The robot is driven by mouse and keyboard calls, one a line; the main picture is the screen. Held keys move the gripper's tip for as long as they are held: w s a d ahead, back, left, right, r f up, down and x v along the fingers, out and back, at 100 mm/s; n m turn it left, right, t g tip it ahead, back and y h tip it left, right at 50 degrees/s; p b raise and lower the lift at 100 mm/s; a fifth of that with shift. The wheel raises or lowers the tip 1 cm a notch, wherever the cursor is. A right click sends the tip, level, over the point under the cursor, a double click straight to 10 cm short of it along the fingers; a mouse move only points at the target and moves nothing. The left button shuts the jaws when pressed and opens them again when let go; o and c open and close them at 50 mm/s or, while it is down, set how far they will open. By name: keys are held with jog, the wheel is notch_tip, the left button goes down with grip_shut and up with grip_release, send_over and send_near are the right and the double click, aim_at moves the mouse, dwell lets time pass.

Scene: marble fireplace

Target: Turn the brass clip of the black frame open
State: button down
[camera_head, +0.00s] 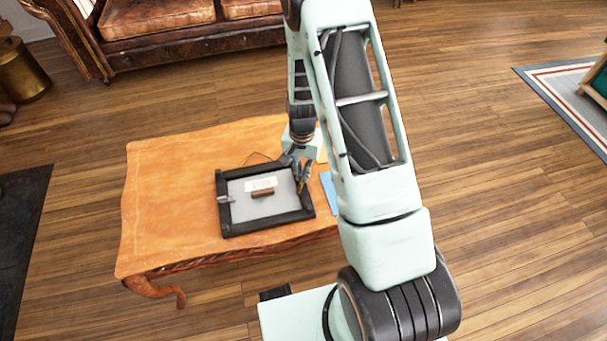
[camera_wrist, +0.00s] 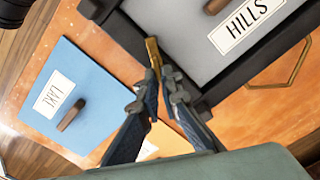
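The black frame (camera_head: 266,229) lies flat on the wooden table and also fills the upper right of the wrist view (camera_wrist: 225,88). A grey panel (camera_head: 285,201) with a white label and a brown handle lies within it; the label reads "HILLS" in the wrist view. The brass clip (camera_wrist: 152,51) stands at the frame's edge, its near end between my fingertips. My gripper (camera_wrist: 160,78) points at this edge, fingers close together and apparently shut on the clip. In the head view my gripper (camera_head: 299,174) is at the frame's right side, and the clip is hard to make out.
A blue panel (camera_wrist: 88,78) with a label and brown handle lies beside the frame. A thin brass-coloured outline (camera_wrist: 285,72) lies on the table past another frame edge. A metal fitting (camera_head: 225,199) is on the frame's left side. The table's left part (camera_head: 165,190) is clear.

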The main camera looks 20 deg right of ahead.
jog(key=n, duration=0.5)
jog(key=shift+w+a+n, duration=0.15)
jog(key=shift+a+n, duration=0.15)
jog(key=shift+n, duration=0.1)
jog(key=shift+b, duration=0.3)
jog(key=c, duration=2.2)
grip_release()
jog(key=shift+o, duration=0.2)
jog(key=shift+r, duration=0.1)
notch_tip(320, 180, up, 12)
